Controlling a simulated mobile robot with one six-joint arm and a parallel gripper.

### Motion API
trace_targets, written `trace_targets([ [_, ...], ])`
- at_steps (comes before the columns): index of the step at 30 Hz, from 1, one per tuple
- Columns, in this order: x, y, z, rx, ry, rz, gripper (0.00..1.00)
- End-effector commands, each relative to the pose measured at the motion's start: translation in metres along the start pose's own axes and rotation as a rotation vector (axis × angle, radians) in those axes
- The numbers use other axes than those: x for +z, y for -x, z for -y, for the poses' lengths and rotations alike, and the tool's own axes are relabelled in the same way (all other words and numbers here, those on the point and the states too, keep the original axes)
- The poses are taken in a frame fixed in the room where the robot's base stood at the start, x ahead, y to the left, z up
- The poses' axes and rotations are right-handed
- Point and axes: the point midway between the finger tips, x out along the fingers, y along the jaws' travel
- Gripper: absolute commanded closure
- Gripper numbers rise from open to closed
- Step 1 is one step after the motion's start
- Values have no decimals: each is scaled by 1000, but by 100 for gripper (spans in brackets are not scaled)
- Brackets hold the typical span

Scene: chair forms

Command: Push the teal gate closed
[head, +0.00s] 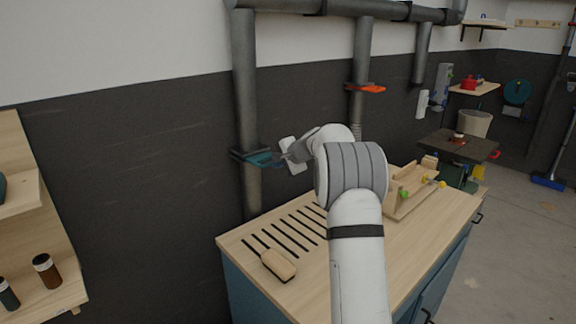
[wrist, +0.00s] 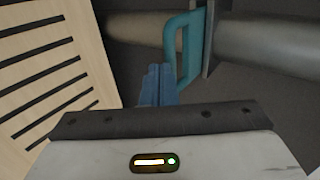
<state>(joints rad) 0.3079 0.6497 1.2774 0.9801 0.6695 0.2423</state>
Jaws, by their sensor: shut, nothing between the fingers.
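The teal gate (head: 262,159) is a blast gate on the left vertical grey duct pipe (head: 245,110) in the head view. Its teal handle, a plate with a slot, shows in the wrist view (wrist: 183,48), sticking out beside the dark flange on the pipe. My gripper (head: 283,161) is at the right of the gate in the head view. In the wrist view my gripper's blue fingers (wrist: 157,84) are together and empty. Their tips are close to the handle's edge; I cannot tell whether they touch it.
A slotted wooden bench top (head: 290,235) with a brush (head: 278,265) on it lies below the gate. An orange gate (head: 370,88) sits on the pipe to the right. A wooden jig (head: 410,190) stands on the bench at the right. The dark wall is close behind the pipes.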

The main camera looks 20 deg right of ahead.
Motion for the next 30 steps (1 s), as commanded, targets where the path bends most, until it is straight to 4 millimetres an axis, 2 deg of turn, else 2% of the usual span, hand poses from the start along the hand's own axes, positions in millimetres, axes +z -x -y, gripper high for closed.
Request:
trace_targets([
  [3,2,-7,3,1,-1,-1,100],
  [14,3,-7,4,0,-1,-1,100],
  [20,2,-4,-4,-1,0,-1,100],
  [26,0,9,-26,-1,1,0,100],
  [30,-1,48,-21,-3,2,-2,100],
])
